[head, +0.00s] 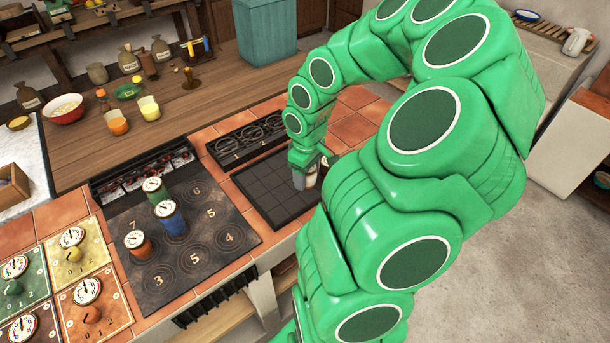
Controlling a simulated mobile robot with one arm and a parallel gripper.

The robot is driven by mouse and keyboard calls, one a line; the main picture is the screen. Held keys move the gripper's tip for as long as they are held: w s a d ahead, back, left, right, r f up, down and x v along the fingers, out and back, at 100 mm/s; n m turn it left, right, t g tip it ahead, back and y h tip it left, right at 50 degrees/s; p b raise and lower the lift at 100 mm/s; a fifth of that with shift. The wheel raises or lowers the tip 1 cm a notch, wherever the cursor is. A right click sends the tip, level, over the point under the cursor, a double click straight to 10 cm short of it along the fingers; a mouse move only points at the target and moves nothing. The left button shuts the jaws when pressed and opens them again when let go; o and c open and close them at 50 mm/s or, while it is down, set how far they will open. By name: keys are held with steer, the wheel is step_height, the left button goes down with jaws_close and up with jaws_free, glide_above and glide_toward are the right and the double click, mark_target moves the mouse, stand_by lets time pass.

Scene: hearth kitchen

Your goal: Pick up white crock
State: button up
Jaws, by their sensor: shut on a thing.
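My gripper (304,165) is at the end of the green arm, pointing down over the dark gridded plate (262,192) on the tiled counter. It is shut on the white crock (309,181), a small pale vessel that shows just under the fingers. The arm and gripper hide much of the crock. I cannot tell whether the crock touches the plate or is held a little above it.
Left of the plate is a dark numbered hob (215,248) with green (154,189), blue (171,218) and red-brown (138,244) gauge-topped canisters. A ringed rack (245,139) lies behind the plate. Bottles and a red bowl (65,108) stand on the wooden counter.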

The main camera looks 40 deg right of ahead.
steer(key=s+a+r, duration=0.5)
steer(key=s, duration=0.3)
steer(key=shift+s, duration=0.4)
